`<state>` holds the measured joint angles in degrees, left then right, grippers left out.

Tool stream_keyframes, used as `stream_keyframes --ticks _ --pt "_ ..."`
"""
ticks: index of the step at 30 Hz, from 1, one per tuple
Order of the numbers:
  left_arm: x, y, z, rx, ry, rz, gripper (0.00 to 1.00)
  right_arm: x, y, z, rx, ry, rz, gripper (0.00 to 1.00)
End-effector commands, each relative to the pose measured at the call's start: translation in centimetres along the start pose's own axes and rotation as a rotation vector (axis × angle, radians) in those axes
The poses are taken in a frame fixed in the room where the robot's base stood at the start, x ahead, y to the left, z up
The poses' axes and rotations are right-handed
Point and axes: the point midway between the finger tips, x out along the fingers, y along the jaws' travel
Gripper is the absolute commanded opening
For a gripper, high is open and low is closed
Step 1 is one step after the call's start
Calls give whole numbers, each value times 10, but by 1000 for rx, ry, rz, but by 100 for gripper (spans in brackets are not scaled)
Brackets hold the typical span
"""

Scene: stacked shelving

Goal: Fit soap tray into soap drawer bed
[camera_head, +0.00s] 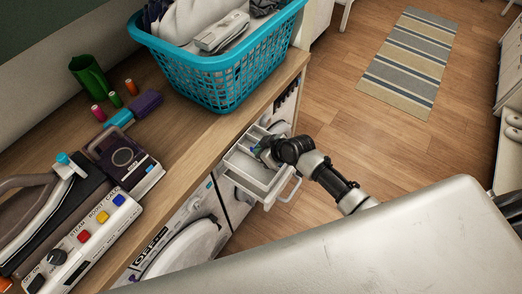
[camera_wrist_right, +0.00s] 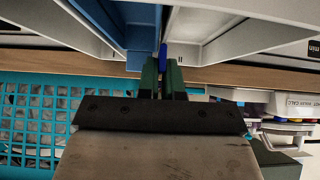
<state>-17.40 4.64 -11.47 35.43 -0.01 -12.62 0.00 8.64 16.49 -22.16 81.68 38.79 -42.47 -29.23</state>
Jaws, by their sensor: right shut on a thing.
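The soap drawer (camera_head: 284,196) sticks out of the white machine below the counter, with its handle at the front. The pale soap tray (camera_wrist_right: 225,40) has compartments marked I and II, and a blue section (camera_wrist_right: 138,30) beside them in the right wrist view. My right gripper (camera_head: 262,147) is over the back part of the drawer. In the wrist view its fingers (camera_wrist_right: 163,75) are shut on the tray at a small blue tab (camera_wrist_right: 163,57). The gripper hides part of the tray, so I cannot tell whether it sits flush in the bed. My left gripper is not in view.
A teal laundry basket (camera_head: 215,82) stands on the wooden counter (camera_head: 190,137) above the drawer. The floor to the right is clear around a striped rug (camera_head: 410,62).

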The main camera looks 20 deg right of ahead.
Motion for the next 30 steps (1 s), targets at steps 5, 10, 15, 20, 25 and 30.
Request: stream_keyframes --ticks 5,10,15,20,25,30 --pt "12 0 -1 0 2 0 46 9 0 9 0 0 0 0" --pt "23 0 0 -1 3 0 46 19 0 18 0 0 0 0" --pt "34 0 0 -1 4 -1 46 28 0 27 0 1 0 0" --pt "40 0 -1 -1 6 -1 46 33 0 32 0 2 1 0" --pt "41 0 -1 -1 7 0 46 34 0 33 0 2 0 0" --pt "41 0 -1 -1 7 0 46 34 0 33 0 1 0 0"
